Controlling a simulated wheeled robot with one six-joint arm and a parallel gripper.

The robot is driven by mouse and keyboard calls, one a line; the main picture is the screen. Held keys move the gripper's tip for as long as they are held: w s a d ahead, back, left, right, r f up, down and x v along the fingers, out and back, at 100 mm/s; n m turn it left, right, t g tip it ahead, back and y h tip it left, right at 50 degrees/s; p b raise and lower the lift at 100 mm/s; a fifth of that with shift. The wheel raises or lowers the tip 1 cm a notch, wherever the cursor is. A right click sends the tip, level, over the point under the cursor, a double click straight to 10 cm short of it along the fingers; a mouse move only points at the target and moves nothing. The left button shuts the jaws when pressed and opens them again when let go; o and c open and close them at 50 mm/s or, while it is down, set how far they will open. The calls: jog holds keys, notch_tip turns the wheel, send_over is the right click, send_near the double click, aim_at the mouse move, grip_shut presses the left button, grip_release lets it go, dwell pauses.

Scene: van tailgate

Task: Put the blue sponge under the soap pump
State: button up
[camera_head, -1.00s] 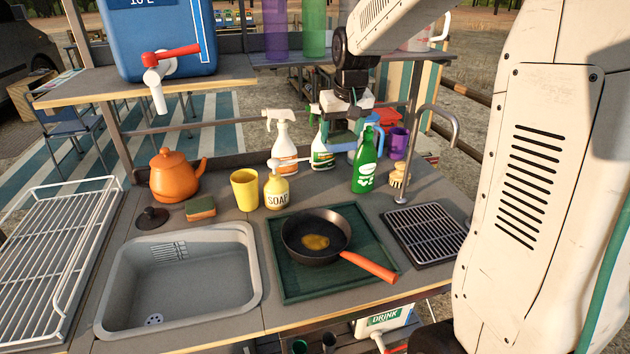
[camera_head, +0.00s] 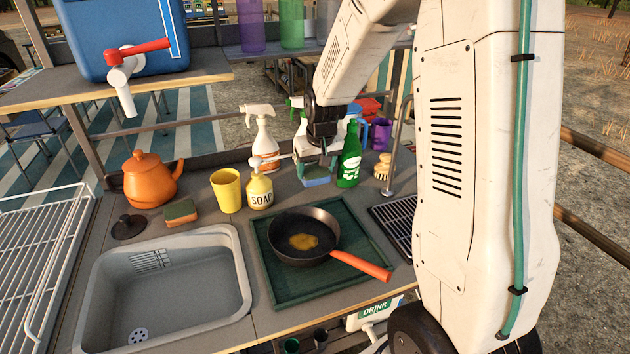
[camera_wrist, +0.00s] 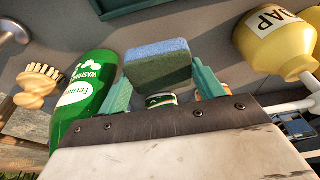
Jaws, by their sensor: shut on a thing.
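The blue sponge (camera_head: 317,174) is between my gripper's fingers, behind the frying pan and left of the green washing-up bottle. In the wrist view the sponge (camera_wrist: 158,62) shows a blue face and a darker green side, between two teal fingers of my gripper (camera_wrist: 161,84). My gripper (camera_head: 316,165) is shut on it, low over the counter; I cannot tell if the sponge touches the counter. The yellow soap pump (camera_head: 260,191) stands upright left of my gripper, apart from the sponge. It also shows at the right of the wrist view (camera_wrist: 275,42).
The green bottle (camera_head: 349,158) stands close on the gripper's right. A white spray bottle (camera_head: 264,139) is behind the soap pump, a yellow cup (camera_head: 227,190) left of it. The frying pan (camera_head: 303,238) lies in front. An orange-green sponge (camera_head: 180,212) lies behind the sink (camera_head: 170,285).

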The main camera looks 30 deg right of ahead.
aim_at(316, 181)
jog(key=shift+f, duration=2.15)
jog(key=shift+f, duration=0.1)
jog(key=o, duration=1)
jog(key=d+v, duration=0.1)
jog(key=v, duration=1.1)
jog(key=s+a+r, duration=0.3)
jog(key=s+a, duration=0.1)
jog(key=s, duration=0.5)
jog(key=s+a+r+n+g, duration=0.1)
jog(key=s+a+r, duration=0.2)
jog(key=s, duration=0.7)
jog(key=s+a+r+n+g, duration=0.1)
jog(key=s+a, duration=0.4)
jog(key=s, duration=0.5)
jog(key=shift+s+a+r+y, duration=0.1)
jog(key=shift+a+r+y, duration=0.05)
jog(key=shift+r, duration=0.3)
jog(key=shift+s+a+r+y, duration=0.1)
jog(key=shift+a+r+y, duration=0.05)
jog(key=shift+r, duration=0.3)
